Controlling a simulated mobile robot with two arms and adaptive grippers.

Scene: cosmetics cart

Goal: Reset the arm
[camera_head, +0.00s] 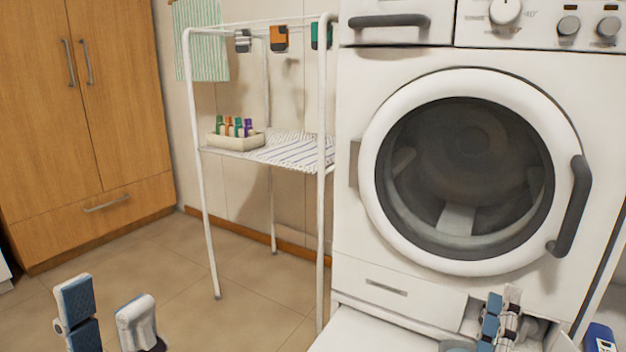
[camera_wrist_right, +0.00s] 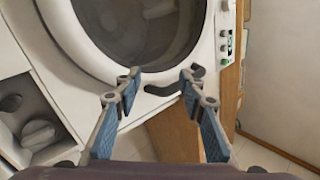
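My left gripper (camera_head: 107,312) is at the bottom left of the head view, over the tiled floor. Its two fingers stand apart with nothing between them. My right gripper (camera_head: 500,318) is at the bottom right of the head view, in front of the lower part of the washing machine. There its fingers overlap in the picture. In the right wrist view the right gripper (camera_wrist_right: 160,76) shows both blue-padded fingers spread apart and empty, with the machine beyond them.
The white washing machine (camera_head: 350,220) stands at the right with its round door (camera_head: 470,165) shut. A white drying rack (camera_head: 202,215) stands beside it, holding a small tray (camera_head: 226,143) of colourful items. A wooden wardrobe (camera_head: 110,95) is at the left. Floor between is clear.

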